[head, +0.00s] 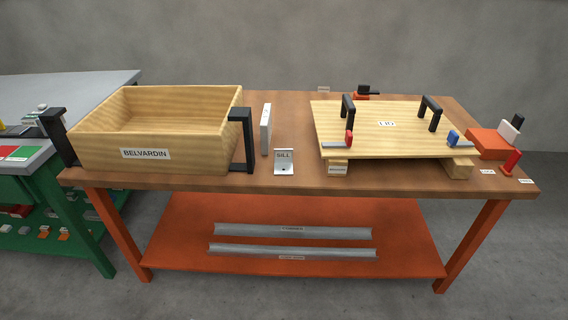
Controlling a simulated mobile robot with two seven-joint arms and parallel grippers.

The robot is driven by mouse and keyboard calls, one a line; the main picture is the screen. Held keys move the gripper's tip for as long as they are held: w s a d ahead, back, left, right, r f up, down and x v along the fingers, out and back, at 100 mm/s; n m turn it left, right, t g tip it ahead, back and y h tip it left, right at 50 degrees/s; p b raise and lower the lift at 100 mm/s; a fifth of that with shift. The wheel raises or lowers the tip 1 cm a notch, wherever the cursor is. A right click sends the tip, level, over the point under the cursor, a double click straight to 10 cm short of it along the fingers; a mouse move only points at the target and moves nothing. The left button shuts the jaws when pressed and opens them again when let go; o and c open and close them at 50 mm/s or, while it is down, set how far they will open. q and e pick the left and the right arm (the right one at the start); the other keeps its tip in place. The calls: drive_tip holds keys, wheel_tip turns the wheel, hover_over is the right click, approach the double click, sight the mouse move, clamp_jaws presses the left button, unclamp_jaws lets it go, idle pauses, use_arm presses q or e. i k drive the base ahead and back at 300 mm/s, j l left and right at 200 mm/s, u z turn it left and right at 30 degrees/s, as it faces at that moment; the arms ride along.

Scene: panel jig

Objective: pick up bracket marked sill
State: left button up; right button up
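A small light-grey metal bracket with a label reading SILL (284,168) stands upright near the front edge of the wooden bench top, left of the middle. It is in plain view, with nothing touching it that I can see. Neither of my grippers shows in the head view.
A wooden box labelled BELVARDIN (178,162) with black handles stands left of the bracket. A grey plate (266,130) stands behind it. A wooden lid (385,140) on blocks lies right. Grey rails (292,231) rest on the orange lower shelf (190,265). Bench space around the bracket is clear.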

sight(283, 157)
drive_tip(key=i+l+u, duration=0.2)
drive_tip(key=i+l, duration=0.15)
drive_tip(key=i+l+u, duration=0.2)
drive_tip(key=i+l, duration=0.15)
drive_tip(key=l, duration=0.2)
